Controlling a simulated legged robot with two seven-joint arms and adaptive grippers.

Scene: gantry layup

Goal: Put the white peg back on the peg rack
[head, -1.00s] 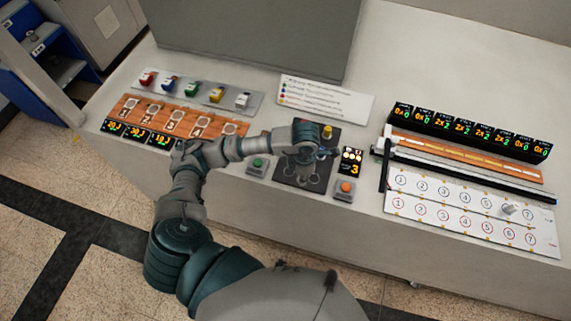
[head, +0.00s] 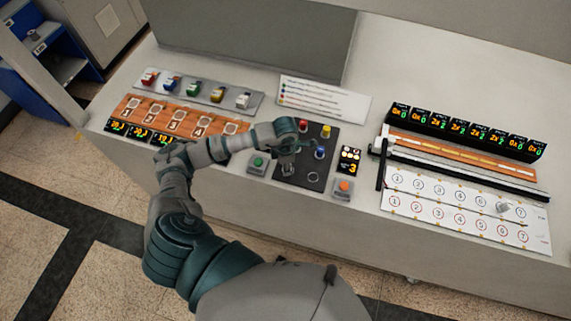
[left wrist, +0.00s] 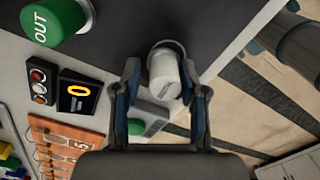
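The white peg (left wrist: 165,72) stands between the two fingers of my left gripper (left wrist: 160,80) in the left wrist view, its labelled end towards the camera. A narrow gap shows beside the peg, so the fingers look open around it. A grey ring shows behind the peg; whether the peg is seated in it I cannot tell. In the head view my left gripper (head: 288,167) is over the front left of the dark peg rack board (head: 300,181), hiding the peg. Red (head: 303,126), yellow (head: 326,131) and blue (head: 320,153) pegs stand on this board. My right gripper is not in view.
A green peg marked OUT (left wrist: 58,22) stands beside the white peg. A green button (head: 258,162) and an orange button (head: 344,187) flank the board's front. A numbered white board (head: 460,212) lies at right, and a grey tray (head: 180,90) at back left.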

